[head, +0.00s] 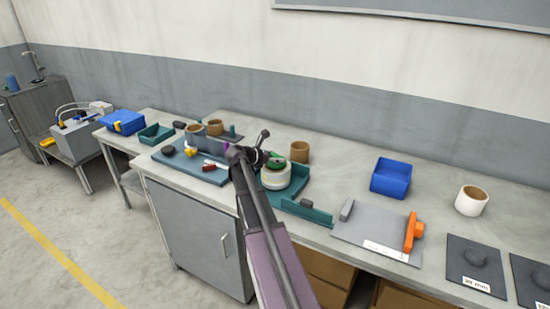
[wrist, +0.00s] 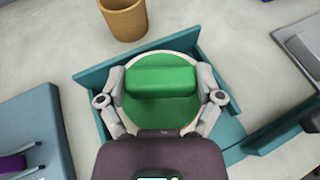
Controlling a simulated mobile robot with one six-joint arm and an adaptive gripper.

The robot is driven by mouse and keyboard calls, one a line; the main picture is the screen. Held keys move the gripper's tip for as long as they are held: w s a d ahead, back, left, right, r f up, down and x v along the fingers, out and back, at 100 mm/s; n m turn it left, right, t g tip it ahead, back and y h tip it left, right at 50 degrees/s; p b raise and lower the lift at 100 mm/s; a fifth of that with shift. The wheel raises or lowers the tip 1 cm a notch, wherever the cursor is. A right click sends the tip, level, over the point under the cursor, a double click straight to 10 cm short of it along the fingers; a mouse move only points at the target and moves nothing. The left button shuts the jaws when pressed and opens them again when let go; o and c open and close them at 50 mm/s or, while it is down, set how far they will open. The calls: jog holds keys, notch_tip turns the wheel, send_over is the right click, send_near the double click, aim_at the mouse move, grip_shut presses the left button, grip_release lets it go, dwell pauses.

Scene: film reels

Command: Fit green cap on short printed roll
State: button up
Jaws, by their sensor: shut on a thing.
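The green cap (wrist: 160,84), a disc with a raised bar across it, is between the fingers of my gripper (wrist: 162,79). The fingers are shut on the two ends of its bar. In the head view the green cap (head: 275,162) is partly hidden by my gripper (head: 264,160). Right under it stands a pale, whitish roll (head: 276,180), upright in a teal angled holder (head: 296,190). In the wrist view the roll's pale rim (wrist: 160,57) shows around the cap, roughly centred. I cannot tell whether the cap is fully seated. The roll's print is not readable.
A brown cardboard roll (head: 300,151) stands just behind the holder. A blue-grey tray (head: 186,166) with small parts lies to the left. A blue bin (head: 390,180), a grey board (head: 375,235) with an orange piece (head: 413,232) and a white roll (head: 471,203) are to the right.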

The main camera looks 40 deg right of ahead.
jog(key=shift+f+b, duration=0.4)
jog(key=shift+f, duration=0.05)
jog(key=o, duration=0.9)
jog(key=shift+c, duration=0.2)
jog(key=p+v, duration=0.4)
jog(key=v, duration=0.7)
dwell(0.7)
jog(key=shift+w, duration=0.1)
jog(key=shift+r, duration=0.1)
dwell(0.6)
